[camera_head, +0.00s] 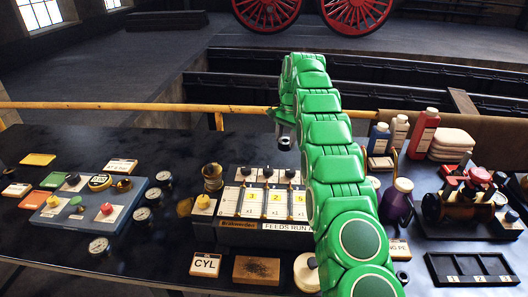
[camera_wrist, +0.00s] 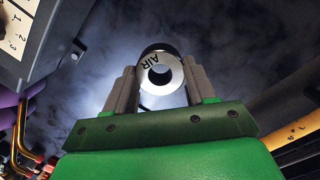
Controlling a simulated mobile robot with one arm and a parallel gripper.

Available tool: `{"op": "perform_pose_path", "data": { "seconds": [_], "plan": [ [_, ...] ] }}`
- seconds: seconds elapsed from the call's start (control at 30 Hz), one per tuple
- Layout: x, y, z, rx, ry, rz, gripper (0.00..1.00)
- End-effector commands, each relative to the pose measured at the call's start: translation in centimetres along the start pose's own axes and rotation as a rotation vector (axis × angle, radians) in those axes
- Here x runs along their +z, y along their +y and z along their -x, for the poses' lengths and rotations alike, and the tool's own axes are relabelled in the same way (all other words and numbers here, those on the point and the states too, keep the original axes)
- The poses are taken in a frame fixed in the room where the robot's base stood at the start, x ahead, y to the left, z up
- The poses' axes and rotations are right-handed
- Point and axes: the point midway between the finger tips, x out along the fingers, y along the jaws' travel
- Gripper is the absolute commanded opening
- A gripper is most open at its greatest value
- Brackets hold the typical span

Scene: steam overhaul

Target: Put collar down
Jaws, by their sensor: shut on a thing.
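My gripper (camera_wrist: 155,90) is shut on a silver ring-shaped collar (camera_wrist: 163,78) with a dark central hole and the letters AIR on its face. The grey fingers press on its left and right sides. In the head view my gripper (camera_head: 283,125) hangs above the dark bench, behind the block with numbered yellow and white plates.
The numbered block (camera_head: 262,205) stands just in front of my gripper. A blue board (camera_head: 85,212) with knobs and gauges lies left. Bottles (camera_head: 423,133), a purple flask (camera_head: 398,200) and a black numbered tray (camera_head: 440,272) are right. A yellow rail (camera_head: 130,106) runs along the back.

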Motion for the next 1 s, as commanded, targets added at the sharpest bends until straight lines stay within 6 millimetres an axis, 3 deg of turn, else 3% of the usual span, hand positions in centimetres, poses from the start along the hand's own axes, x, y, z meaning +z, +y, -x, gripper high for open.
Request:
{"op": "perform_pose_path", "data": {
  "seconds": [0.47,1.0],
  "plan": [
    [4.1,-2.2,1.1,-0.063,0.0,-0.489,0.04],
    [10.0,-4.1,1.5,-0.132,-0.002,-1.085,0.04]
  ]
}}
